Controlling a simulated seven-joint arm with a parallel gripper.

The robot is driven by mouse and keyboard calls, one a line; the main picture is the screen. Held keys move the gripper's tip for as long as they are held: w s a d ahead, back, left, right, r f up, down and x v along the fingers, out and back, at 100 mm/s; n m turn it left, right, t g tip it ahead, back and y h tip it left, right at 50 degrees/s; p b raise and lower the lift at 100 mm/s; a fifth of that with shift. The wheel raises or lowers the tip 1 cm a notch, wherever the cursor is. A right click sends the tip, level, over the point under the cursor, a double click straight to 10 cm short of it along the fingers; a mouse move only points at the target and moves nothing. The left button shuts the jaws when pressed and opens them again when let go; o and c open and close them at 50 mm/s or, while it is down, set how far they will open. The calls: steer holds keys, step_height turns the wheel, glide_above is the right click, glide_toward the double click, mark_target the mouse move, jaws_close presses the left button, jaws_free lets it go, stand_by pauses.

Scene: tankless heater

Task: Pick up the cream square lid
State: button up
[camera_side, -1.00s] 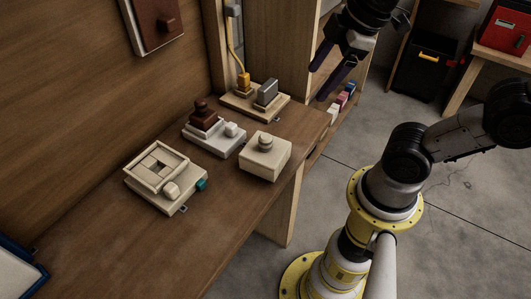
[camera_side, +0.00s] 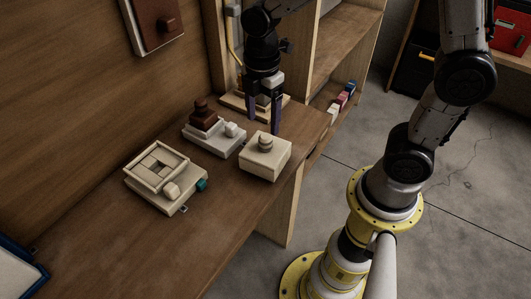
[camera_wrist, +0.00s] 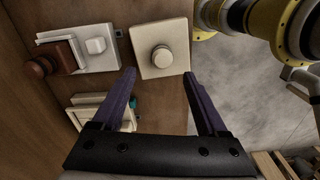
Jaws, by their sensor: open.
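The cream square lid (camera_side: 265,160) sits flat on the wooden bench near its front edge, with a round, greyish knob (camera_side: 265,143) on top. In the wrist view the lid (camera_wrist: 178,66) shows from above with its knob (camera_wrist: 162,56) near the middle. My gripper (camera_side: 263,124) is open and empty, pointing down above and just behind the lid in the side view. In the wrist view the fingertips (camera_wrist: 159,74) are spread to either side of the lid's near edge. They appear above the lid, not touching it.
A white base (camera_side: 216,138) with a dark red knobbed piece stands left of the lid. A cream open box (camera_side: 150,180) with a teal knob is farther left. Behind my gripper is a cream base (camera_side: 232,101), partly hidden.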

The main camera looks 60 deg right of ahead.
mark_target(266, 136)
steer(key=shift+s+d+f, duration=0.1)
steer(key=shift+d+f, duration=0.05)
steer(key=shift+f, duration=1.6)
steer(key=shift+s+d+f, duration=0.1)
steer(key=shift+d+f, duration=0.05)
steer(key=shift+f, duration=1.6)
jaws_close()
